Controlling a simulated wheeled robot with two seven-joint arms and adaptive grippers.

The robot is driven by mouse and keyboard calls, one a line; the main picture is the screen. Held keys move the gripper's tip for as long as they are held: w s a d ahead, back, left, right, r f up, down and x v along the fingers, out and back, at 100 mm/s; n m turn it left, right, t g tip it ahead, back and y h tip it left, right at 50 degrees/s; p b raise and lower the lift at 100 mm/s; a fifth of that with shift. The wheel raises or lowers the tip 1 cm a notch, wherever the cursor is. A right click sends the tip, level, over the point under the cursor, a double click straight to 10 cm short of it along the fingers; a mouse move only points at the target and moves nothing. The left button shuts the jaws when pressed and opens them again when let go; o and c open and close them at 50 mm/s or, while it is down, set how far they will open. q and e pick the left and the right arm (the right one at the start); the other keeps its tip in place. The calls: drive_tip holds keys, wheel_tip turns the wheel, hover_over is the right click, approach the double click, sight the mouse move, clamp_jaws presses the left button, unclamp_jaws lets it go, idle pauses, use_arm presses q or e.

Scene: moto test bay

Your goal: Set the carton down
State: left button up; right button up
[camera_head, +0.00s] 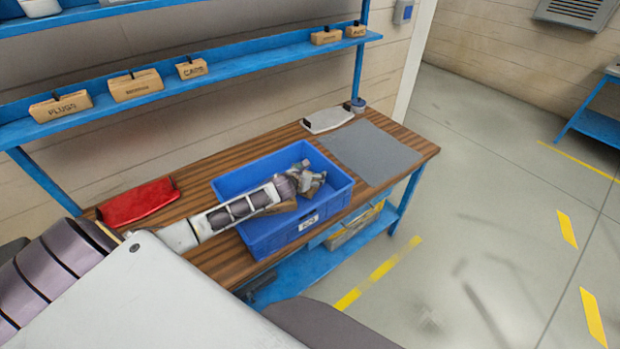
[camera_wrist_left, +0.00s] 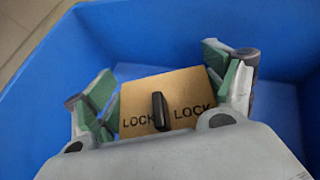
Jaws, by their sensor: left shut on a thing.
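The carton (camera_wrist_left: 142,93) is a tan box marked LOCK with a black tab on top. In the left wrist view it sits between the fingers of my left gripper (camera_wrist_left: 163,88), which is shut on it. In the head view my left gripper (camera_head: 306,180) is inside the blue crate's outline, and a tan part of the carton (camera_head: 284,218) shows beneath it. The blue crate (camera_head: 285,236) stands on the wooden bench, and its walls surround the carton in the wrist view. Whether the carton touches the crate floor is hidden. My right gripper is not in view.
A red case (camera_head: 138,202) lies left of the crate on the wooden bench (camera_head: 240,262). A bare grey mat (camera_head: 370,151) lies to its right, with a white-topped item (camera_head: 328,119) behind. A blue shelf (camera_head: 225,66) with several small cartons runs above the bench.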

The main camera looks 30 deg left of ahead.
use_arm(q)
drive_tip(key=shift+f, duration=1)
drive_tip(key=o, duration=1.1)
drive_tip(key=shift+f, duration=0.1)
drive_tip(key=shift+s, duration=0.1)
drive_tip(key=shift+v, duration=5.95)
